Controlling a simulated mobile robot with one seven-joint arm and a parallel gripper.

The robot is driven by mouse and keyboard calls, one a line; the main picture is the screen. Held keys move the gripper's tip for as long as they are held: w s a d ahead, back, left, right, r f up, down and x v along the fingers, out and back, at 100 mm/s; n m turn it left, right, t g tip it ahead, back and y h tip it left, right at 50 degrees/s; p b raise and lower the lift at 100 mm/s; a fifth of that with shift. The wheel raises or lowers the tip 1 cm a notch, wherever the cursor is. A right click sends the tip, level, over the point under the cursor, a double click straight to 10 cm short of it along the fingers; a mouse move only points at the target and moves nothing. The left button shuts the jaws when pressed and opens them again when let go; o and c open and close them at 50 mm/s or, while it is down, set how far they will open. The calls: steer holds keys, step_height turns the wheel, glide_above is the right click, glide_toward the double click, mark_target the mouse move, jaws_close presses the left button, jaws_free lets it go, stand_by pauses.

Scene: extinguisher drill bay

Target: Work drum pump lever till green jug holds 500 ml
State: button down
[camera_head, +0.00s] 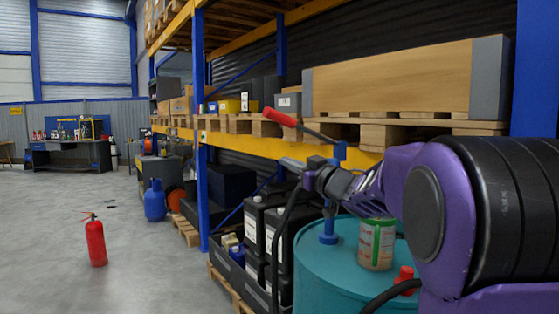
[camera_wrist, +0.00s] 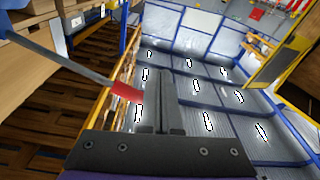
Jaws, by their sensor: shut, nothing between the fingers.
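The teal drum (camera_head: 315,262) stands at the lower right of the head view. A blue pump (camera_head: 329,228) rises from its top. The pump's lever slopes up to the left and ends in a red grip (camera_head: 280,117). My gripper (camera_head: 284,162) is shut and empty, below the red grip in the head view. In the wrist view the red grip (camera_wrist: 127,92) lies just left of the shut fingers (camera_wrist: 159,75); I cannot tell whether they touch. A pale container with a green stripe (camera_head: 377,245) stands on the drum; I cannot tell whether it is the green jug, and no level is readable.
A pallet rack with an orange beam (camera_head: 262,143) runs behind the drum. Black canisters (camera_head: 254,222) stand left of the drum, and a dark hose (camera_head: 280,235) hangs before them. A red extinguisher (camera_head: 96,242) stands on the otherwise open floor at left.

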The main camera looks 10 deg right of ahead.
steer(key=shift+v, duration=1.4)
steer(key=shift+a+r, duration=0.1)
steer(key=shift+r, duration=0.05)
stand_by(0.4)
